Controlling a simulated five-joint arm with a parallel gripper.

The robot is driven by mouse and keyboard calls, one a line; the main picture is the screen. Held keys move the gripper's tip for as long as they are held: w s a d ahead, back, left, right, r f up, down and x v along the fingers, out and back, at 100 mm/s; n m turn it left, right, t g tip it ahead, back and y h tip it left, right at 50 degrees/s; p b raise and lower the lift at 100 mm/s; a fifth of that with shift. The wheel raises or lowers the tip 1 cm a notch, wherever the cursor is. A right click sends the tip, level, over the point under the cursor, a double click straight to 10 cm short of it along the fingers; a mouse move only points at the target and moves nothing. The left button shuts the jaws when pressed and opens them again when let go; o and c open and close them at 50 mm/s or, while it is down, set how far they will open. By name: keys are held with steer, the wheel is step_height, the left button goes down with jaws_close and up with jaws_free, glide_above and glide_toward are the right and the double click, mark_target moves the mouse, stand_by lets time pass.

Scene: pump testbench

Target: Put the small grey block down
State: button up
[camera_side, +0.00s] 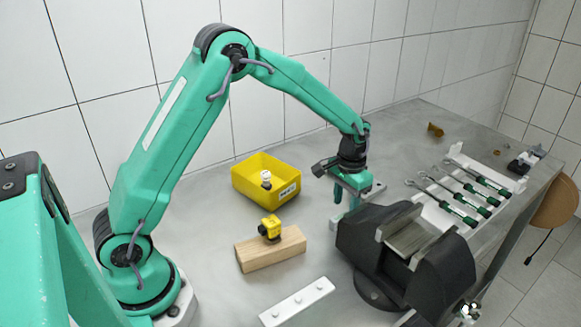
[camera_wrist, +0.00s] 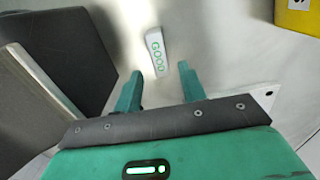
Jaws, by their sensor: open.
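My gripper (camera_side: 347,199) is low above the bench behind the dark vise, fingers pointing down. In the wrist view my gripper (camera_wrist: 157,72) has its two green fingers apart with nothing between them. A small pale grey-white piece marked GOOD in green (camera_wrist: 156,52) lies on the bench just beyond the fingertips, apart from both. I cannot tell whether it is the small grey block or a label. No other small grey block can be made out for sure.
The dark vise (camera_side: 365,240) stands close to my gripper. A yellow bin (camera_side: 288,190) is to the left; its corner shows in the wrist view (camera_wrist: 297,20). A wooden block (camera_side: 275,250) carries a yellow part (camera_side: 269,228). Several green-handled tools lie in a white tray (camera_side: 432,212).

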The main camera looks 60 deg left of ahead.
mark_target(342, 215)
step_height(342, 215, up, 8)
steer(key=shift+f, duration=0.2)
stand_by(0.7)
steer(key=s+a+r+t, duration=0.2)
steer(key=s+r+t, duration=0.1)
steer(key=s+r, duration=0.95)
steer(key=s+t, duration=0.2)
steer(key=s, duration=1.2)
steer(key=shift+a+f+t, duration=0.2)
steer(key=shift+a+t, duration=0.05)
steer(key=shift+t, duration=0.05)
